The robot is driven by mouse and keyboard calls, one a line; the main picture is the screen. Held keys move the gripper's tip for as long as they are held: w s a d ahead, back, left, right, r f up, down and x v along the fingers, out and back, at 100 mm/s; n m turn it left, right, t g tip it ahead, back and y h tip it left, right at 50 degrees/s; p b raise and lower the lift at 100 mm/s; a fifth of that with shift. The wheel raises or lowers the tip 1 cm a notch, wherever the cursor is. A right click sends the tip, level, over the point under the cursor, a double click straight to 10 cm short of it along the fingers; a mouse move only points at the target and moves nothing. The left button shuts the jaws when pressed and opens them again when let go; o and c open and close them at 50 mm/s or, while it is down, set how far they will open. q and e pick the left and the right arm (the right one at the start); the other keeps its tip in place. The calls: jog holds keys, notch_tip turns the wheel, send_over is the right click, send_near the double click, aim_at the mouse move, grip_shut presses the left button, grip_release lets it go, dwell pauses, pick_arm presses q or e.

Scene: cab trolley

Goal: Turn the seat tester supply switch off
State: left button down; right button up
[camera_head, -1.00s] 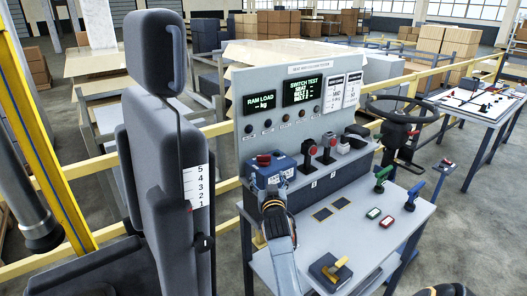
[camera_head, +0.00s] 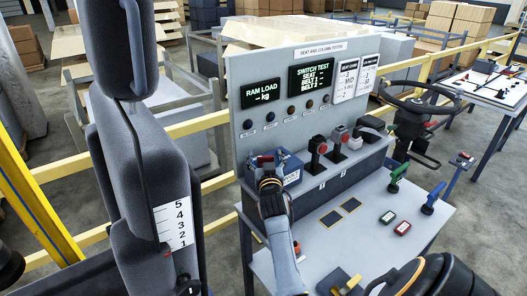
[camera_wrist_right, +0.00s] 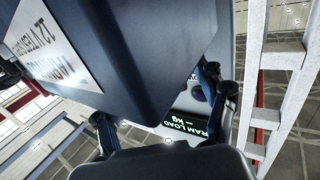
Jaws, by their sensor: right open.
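The seat tester supply switch is a blue box (camera_head: 292,170) with a red knob (camera_head: 257,161) on top, standing at the left end of the console's raised ledge. My right gripper (camera_head: 269,163) is at the box's left front, its open fingers around the knob area and hiding most of the knob. In the right wrist view the blue box (camera_wrist_right: 125,45), with a white label, fills the upper left, and the gripper's fingers (camera_wrist_right: 165,112) are spread beside it. I cannot tell if they touch the knob. My left gripper is not in view.
The panel with the RAM LOAD display (camera_head: 262,95) rises behind the box. A yellow-handled switch (camera_head: 345,284) sits at the desk front. A dark seat (camera_head: 150,170) stands left, a steering wheel (camera_head: 420,103) right.

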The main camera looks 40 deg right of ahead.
jog(key=shift+s+a+r, duration=0.3)
jog(key=shift+c, duration=0.6)
jog(key=shift+s, duration=0.1)
jog(key=c, duration=1)
jog(key=shift+r+n+p, duration=0.15)
jog(key=shift+n+p, duration=0.15)
jog(key=shift+p, duration=0.2)
jog(key=shift+c, duration=0.2)
jog(key=n+t+y+p, duration=0.1)
jog(key=y+p, duration=0.1)
jog(key=shift+n+t+y, duration=0.6)
jog(key=shift+y, duration=0.3)
jog(key=shift+d+n+t+y+p, duration=0.2)
jog(key=shift+n+t+y+p, duration=0.15)
jog(key=shift+n+y, duration=0.45)
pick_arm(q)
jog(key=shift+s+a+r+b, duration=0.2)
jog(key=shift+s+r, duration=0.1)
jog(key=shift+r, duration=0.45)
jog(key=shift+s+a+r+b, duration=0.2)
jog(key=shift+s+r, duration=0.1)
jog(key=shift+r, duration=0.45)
pick_arm(e)
jog(key=shift+a+n+t+y, duration=0.1)
jog(key=shift+n+t+y, duration=0.15)
jog(key=shift+n+y, duration=0.8)
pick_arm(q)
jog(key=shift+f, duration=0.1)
pick_arm(e)
jog(key=shift+y, duration=0.75)
